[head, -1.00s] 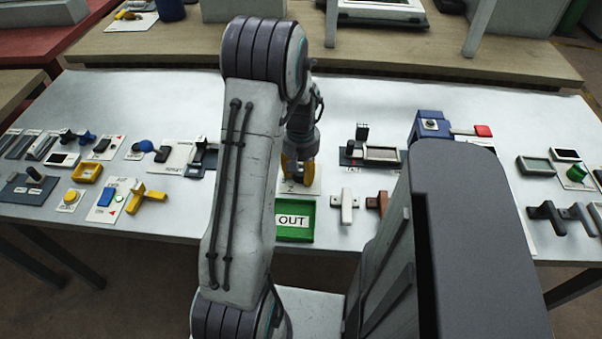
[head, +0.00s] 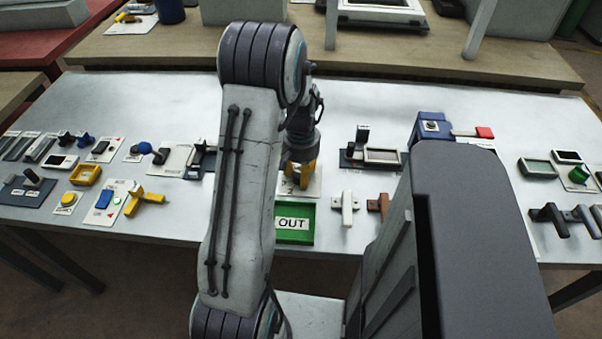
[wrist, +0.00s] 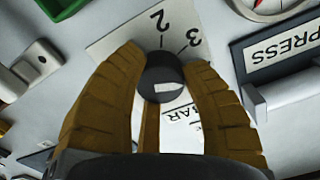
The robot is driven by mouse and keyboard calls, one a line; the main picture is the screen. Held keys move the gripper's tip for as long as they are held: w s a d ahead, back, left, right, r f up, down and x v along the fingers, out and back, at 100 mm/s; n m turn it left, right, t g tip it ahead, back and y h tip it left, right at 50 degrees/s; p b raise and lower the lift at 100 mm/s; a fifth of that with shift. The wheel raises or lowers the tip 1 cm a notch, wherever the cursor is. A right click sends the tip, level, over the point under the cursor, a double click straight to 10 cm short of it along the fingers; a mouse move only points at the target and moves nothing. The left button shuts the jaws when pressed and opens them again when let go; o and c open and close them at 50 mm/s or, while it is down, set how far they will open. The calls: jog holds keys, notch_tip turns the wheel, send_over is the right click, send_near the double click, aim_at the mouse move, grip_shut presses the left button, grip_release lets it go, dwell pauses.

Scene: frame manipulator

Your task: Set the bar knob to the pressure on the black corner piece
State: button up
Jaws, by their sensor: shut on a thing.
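The bar knob (wrist: 163,76) is dark and round with a white mark on its face. It sits on a white plate (wrist: 112,40) with a 2, a 3 and the word BAR, upside down in the wrist view. The plate also shows in the head view (head: 313,188), beside my arm. My gripper (wrist: 160,82) has its yellow-brown fingers around the knob, shut on it; in the head view the fingers (head: 300,176) point down at the plate. The fingers hide part of the scale. I cannot pick out the black corner piece or its pressure with certainty.
A dark panel labelled PRESS (wrist: 285,50) and a round gauge (wrist: 268,6) lie close to the knob. A green OUT tray (head: 294,235) is in front of the plate, with a light handle (head: 347,208) to its right. Many small fixtures crowd the table's left side.

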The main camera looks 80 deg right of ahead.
jog(key=shift+a+f, duration=0.15)
jog(key=o, duration=1.2)
notch_tip(320, 180, up, 12)
dwell(0.7)
